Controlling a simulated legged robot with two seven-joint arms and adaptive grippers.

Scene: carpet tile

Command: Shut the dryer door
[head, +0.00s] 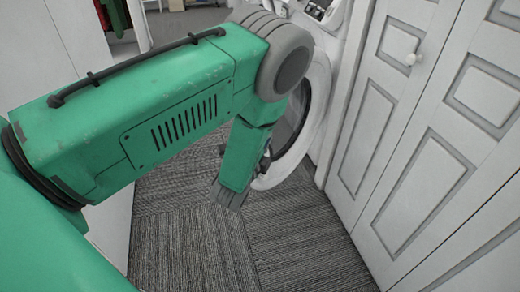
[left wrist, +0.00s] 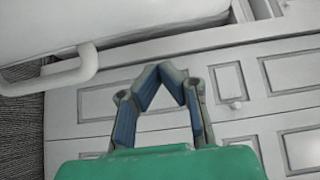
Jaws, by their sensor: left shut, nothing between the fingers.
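The dryer door (head: 319,95) is a round white ring with dark glass, seen at a slant in the head view, right of my left arm. My arm hides part of it, and I cannot tell how far it stands open. My left gripper is mostly hidden behind my green arm in the head view. In the left wrist view my left gripper (left wrist: 163,70) is shut and empty, its fingertips meeting in front of white panels. A white surface with a rounded handle-like bar (left wrist: 85,68) shows at upper left there, apart from the fingers. My right gripper is not in view.
White panelled doors (head: 405,130) with a round knob (head: 412,59) stand on the right. Dryer controls (head: 318,10) show at the top. Grey carpet (head: 205,245) lies clear below. A white wall or panel (head: 65,50) stands at left.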

